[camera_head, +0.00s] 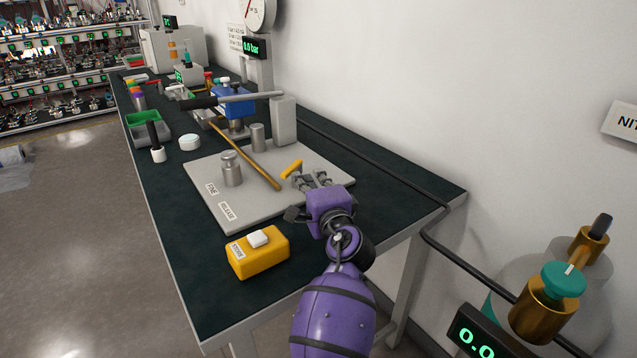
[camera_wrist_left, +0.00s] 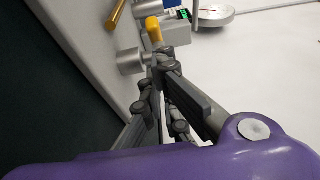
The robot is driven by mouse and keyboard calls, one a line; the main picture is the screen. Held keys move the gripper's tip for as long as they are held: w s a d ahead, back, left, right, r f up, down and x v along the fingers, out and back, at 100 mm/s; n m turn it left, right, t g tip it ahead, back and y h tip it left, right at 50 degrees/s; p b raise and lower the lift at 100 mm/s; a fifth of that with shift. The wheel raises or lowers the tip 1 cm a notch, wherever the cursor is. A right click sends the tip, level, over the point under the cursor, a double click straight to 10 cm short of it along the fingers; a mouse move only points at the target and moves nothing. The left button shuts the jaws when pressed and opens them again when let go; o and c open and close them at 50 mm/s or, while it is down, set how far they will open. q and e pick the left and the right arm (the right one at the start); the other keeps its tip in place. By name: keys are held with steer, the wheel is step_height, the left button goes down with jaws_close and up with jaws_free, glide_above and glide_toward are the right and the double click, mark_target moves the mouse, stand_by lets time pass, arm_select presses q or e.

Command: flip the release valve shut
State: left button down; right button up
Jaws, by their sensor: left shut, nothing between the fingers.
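A short yellow lever (camera_head: 291,168), which looks like the release valve handle, slants up at the right side of a pale grey base plate (camera_head: 235,208). My left gripper (camera_head: 308,178) is shut and empty, low over the plate just right of the lever. In the left wrist view the lever (camera_wrist_left: 154,30) shows just beyond the fingertips (camera_wrist_left: 160,72), next to a grey metal cylinder (camera_wrist_left: 131,62). I cannot tell whether the fingers touch the lever. The valve body is partly hidden by the gripper. My right gripper is not in view.
A yellow box with a white button (camera_head: 258,252) sits at the near table edge. A display (camera_head: 255,46) reads 0.0 bar. A black hose (camera_head: 375,160) runs along the wall.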

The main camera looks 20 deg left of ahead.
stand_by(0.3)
arm_select(q)
steer(key=shift+a+r+p, duration=0.1)
steer(key=shift+a+p, duration=0.05)
steer(key=shift+p, duration=0.25)
steer(key=h+p, duration=0.1)
steer(key=m+t+p, duration=0.1)
steer(key=p, duration=0.1)
steer(key=shift+s+a+r+h, duration=0.2)
steer(key=shift+s+a+h, duration=0.1)
steer(key=shift+a+h, duration=0.1)
steer(key=shift+s+a+m+p, duration=0.1)
steer(key=shift+m+p, duration=0.2)
steer(key=shift+p, duration=0.1)
steer(key=shift+s+a+f, duration=0.15)
steer(key=shift+a+f, duration=0.05)
steer(key=shift+a, duration=0.05)
steer(key=shift+f, duration=0.1)
